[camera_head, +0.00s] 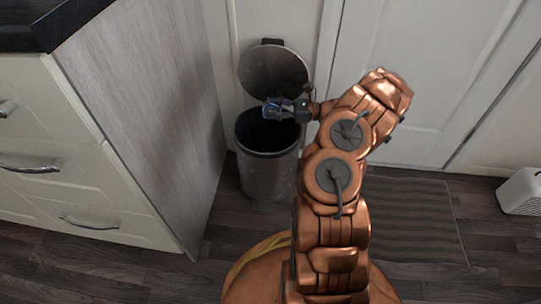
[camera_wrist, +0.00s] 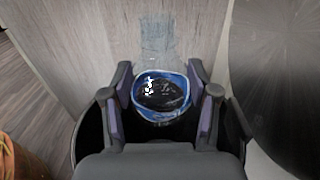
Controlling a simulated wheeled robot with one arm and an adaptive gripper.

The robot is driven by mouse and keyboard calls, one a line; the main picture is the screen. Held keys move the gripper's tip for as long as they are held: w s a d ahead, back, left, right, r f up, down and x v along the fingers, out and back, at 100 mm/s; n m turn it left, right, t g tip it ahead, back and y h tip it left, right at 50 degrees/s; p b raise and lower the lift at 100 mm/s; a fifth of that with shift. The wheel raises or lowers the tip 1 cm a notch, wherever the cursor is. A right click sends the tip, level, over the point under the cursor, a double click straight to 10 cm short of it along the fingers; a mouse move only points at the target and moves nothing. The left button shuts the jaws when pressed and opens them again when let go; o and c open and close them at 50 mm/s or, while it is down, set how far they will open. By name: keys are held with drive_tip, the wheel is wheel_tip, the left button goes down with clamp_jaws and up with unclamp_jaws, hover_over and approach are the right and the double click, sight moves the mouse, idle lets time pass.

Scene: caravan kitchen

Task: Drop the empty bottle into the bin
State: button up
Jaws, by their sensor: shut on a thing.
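A round metal bin (camera_head: 266,172) stands on the floor with its lid (camera_head: 273,70) raised against the wall behind it. My gripper (camera_head: 272,108) is over the bin's open mouth. In the wrist view my gripper (camera_wrist: 162,95) is shut on the bottle (camera_wrist: 160,85), which is clear with a blue ring at the near end. The bottle lies between the two fingers and points away from the wrist. The dark bin opening (camera_wrist: 90,155) shows below and around the fingers. The bottle is small in the head view (camera_head: 270,108), and the bin's inside is too dark to see.
A cabinet with drawers (camera_head: 75,150) and a grey side panel stands close on the left of the bin. A white door (camera_head: 420,80) is behind. A striped mat (camera_head: 415,220) and a white box (camera_head: 521,191) are on the floor to the right.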

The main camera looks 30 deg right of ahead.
drive_tip(key=shift+f, duration=0.45)
drive_tip(key=o, duration=0.9)
drive_tip(key=shift+c, duration=0.2)
drive_tip(key=v, duration=1.2)
drive_tip(key=shift+s, duration=0.1)
